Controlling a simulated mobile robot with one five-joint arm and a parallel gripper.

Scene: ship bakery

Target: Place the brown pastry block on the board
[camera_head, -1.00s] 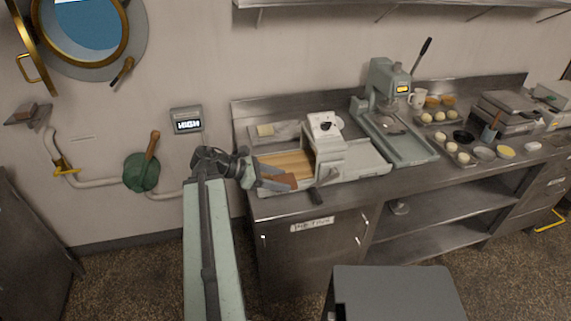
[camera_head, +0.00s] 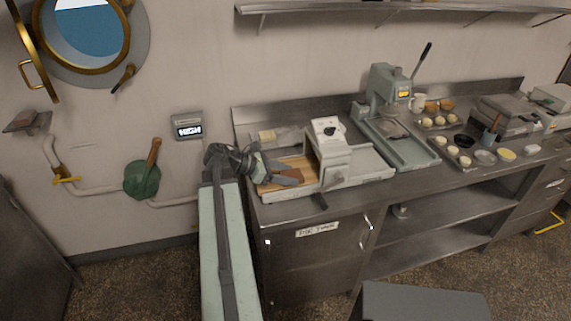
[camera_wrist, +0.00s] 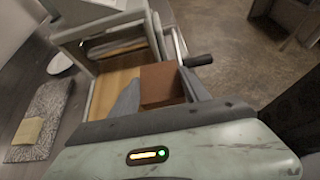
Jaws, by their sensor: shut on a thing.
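My gripper (camera_head: 295,177) is shut on the brown pastry block (camera_wrist: 161,84), which shows between the two fingers in the wrist view. In the head view the brown block (camera_head: 318,179) is at the fingertips, over the right part of the wooden board (camera_head: 272,188). The board also shows in the wrist view (camera_wrist: 110,92), beside and beyond the block. It lies in the white and grey machine (camera_head: 333,157) on the counter. I cannot tell whether the block touches the board.
A crank handle (camera_wrist: 198,60) sticks out close to the block. A grey mat with a pale yellow block (camera_wrist: 28,130) lies beside the machine. A green press (camera_head: 390,95) and trays of dough balls stand farther right on the counter (camera_head: 262,214).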

